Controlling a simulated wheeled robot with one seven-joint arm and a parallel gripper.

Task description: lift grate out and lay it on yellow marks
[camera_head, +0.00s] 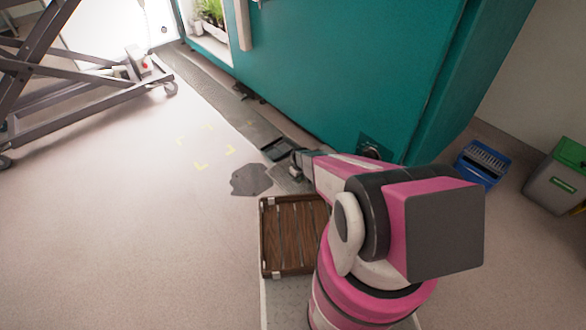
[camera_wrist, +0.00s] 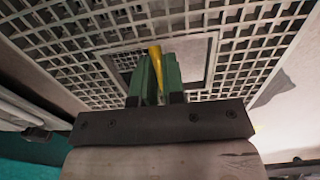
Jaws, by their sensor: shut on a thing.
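My gripper (camera_wrist: 157,78) has green fingers shut on a narrow yellow piece (camera_wrist: 155,58). Whether that piece is fixed to the grate cannot be told. A pale grate (camera_wrist: 235,20) with square holes fills much of the wrist view beyond the fingers, with a dark-edged square frame in its middle. In the head view, my gripper (camera_head: 297,160) is low over the grey floor strip, beside a dark square opening (camera_head: 278,149). The yellow marks (camera_head: 200,165) are corner lines on bare floor, left of my gripper. My wrist hides part of the strip.
A dark grey patch (camera_head: 250,180) lies on the floor between the marks and my arm. The teal chamber (camera_head: 350,70) stands close behind. A wooden crate (camera_head: 264,240) is beside my arm. Blue (camera_head: 480,165) and green-lidded (camera_head: 560,175) bins stand right.

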